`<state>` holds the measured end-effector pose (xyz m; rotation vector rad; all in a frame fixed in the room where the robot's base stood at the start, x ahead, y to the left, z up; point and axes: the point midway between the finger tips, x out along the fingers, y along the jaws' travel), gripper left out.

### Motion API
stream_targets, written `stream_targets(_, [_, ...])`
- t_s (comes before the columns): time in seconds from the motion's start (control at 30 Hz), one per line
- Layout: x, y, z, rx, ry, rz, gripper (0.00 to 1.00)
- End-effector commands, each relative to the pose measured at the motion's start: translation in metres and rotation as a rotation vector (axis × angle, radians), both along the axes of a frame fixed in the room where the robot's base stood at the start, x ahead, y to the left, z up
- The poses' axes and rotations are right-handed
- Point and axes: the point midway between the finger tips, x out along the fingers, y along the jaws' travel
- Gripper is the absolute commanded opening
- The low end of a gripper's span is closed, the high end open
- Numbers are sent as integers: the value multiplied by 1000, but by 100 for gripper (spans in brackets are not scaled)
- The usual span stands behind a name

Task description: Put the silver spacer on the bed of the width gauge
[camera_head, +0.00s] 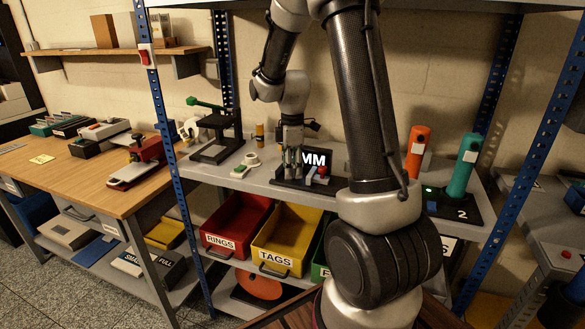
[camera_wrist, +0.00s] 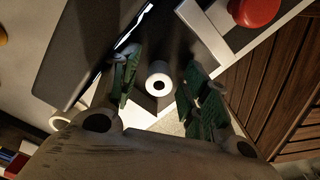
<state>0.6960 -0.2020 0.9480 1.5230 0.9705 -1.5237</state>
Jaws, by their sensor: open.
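The silver spacer (camera_wrist: 158,84) is a short pale ring with a dark hole, seen end-on in the wrist view. It is between the two green-padded fingers of my gripper (camera_wrist: 158,92), with gaps on both sides. My gripper is open and also shows in the head view (camera_head: 291,160), low over the left part of the width gauge. The width gauge has a dark base (camera_head: 291,184), an MM display (camera_head: 318,158) and a red knob (camera_head: 322,170). The spacer appears to be on the dark bed (camera_wrist: 188,52), near its edge; exact contact is unclear.
A silver bar (camera_wrist: 206,32) of the gauge lies close to the right finger. A white-green item (camera_head: 246,163) and a black press with a green lever (camera_head: 215,130) stand left on the shelf (camera_head: 235,181). Orange (camera_head: 418,150) and teal (camera_head: 464,165) handles stand right. Bins sit below.

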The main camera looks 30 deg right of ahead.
Motion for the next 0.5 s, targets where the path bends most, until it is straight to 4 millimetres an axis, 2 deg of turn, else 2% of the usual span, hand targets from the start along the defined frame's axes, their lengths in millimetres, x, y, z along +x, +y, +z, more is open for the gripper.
stream_targets(0.5, [1,0,102,-1,-4,0,46])
